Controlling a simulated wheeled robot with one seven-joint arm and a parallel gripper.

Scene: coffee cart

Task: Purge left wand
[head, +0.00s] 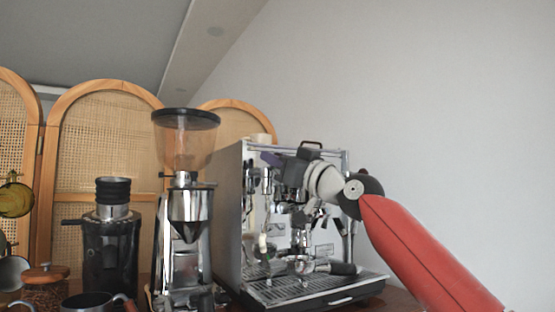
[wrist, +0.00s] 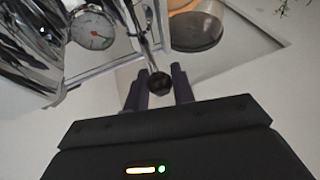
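The espresso machine (head: 300,225) stands on the cart in the head view. A thin wand with a pale grip (head: 263,245) hangs at its left front. My gripper (head: 270,159) is at the machine's upper left front, its purple fingers pointing left. In the wrist view, a metal lever with a black ball knob (wrist: 160,83) reaches in between the two fingertips of my gripper (wrist: 158,85). The knob nearly fills the gap. I cannot tell whether the fingers press on it or only stand around it. A round pressure gauge (wrist: 92,30) shows beside the lever.
A grinder with a clear hopper (head: 186,145) stands close left of the machine. A black grinder (head: 110,245) and a dark cup (head: 90,302) are further left. A portafilter handle (head: 343,268) sticks out over the drip tray (head: 300,290). Wicker screens (head: 100,130) stand behind.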

